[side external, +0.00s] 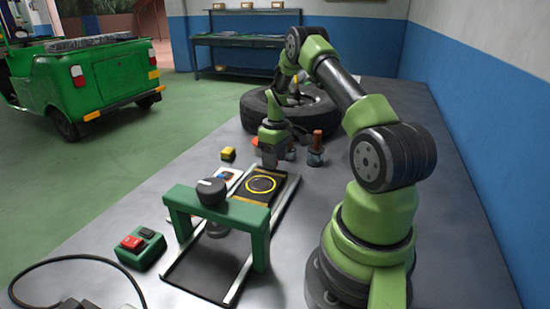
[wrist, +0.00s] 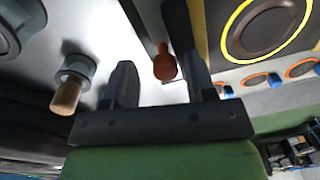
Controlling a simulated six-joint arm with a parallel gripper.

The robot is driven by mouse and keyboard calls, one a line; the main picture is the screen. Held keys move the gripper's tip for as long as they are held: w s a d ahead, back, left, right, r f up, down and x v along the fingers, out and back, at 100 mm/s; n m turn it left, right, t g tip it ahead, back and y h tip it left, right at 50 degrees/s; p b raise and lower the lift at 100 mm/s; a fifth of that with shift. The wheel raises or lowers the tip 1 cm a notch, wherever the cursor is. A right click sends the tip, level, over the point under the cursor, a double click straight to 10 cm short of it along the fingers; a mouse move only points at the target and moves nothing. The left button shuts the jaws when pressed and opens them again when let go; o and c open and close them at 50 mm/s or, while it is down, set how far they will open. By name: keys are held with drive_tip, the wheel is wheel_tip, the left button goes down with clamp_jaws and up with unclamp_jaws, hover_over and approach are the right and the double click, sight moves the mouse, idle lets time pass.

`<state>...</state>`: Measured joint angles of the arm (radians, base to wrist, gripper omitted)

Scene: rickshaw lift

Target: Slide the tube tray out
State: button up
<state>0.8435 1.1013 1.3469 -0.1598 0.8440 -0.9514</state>
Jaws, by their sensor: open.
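The tube tray (side external: 243,196) is a dark plate with a yellow ring and yellow edge strips, lying flat on a rail track at its far end, beyond the green frame. In the wrist view, its ringed face (wrist: 232,52) shows at upper right. My gripper (side external: 270,164) points down beside the tray's far end. In the wrist view, my gripper (wrist: 160,78) is open, and an orange-red knob (wrist: 165,63) shows between its fingers. I cannot tell whether the knob is touched or whether it belongs to the tray.
A green frame (side external: 180,212) with a black knob (side external: 211,191) straddles the track (side external: 205,278). A red-and-black button box (side external: 140,247) stands left, a yellow block (side external: 228,154) behind.

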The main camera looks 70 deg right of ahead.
wheel_tip(320, 180, up, 10)
drive_tip(key=shift+d, duration=0.25)
drive_tip(key=shift+f, duration=0.1)
drive_tip(key=w+a+r+t+h, duration=0.1)
drive_tip(key=w+a+r+t, duration=0.15)
drive_tip(key=a+r, duration=1.35)
drive_tip(key=s+a+r+m+t+y, duration=0.1)
drive_tip(key=s+a+t, duration=0.3)
drive_tip(key=s+a, duration=1)
drive_tip(key=shift+a+r+m+y, duration=0.2)
drive_tip(key=shift+a+m+y, duration=0.4)
drive_tip(key=shift+a+y, duration=0.15)
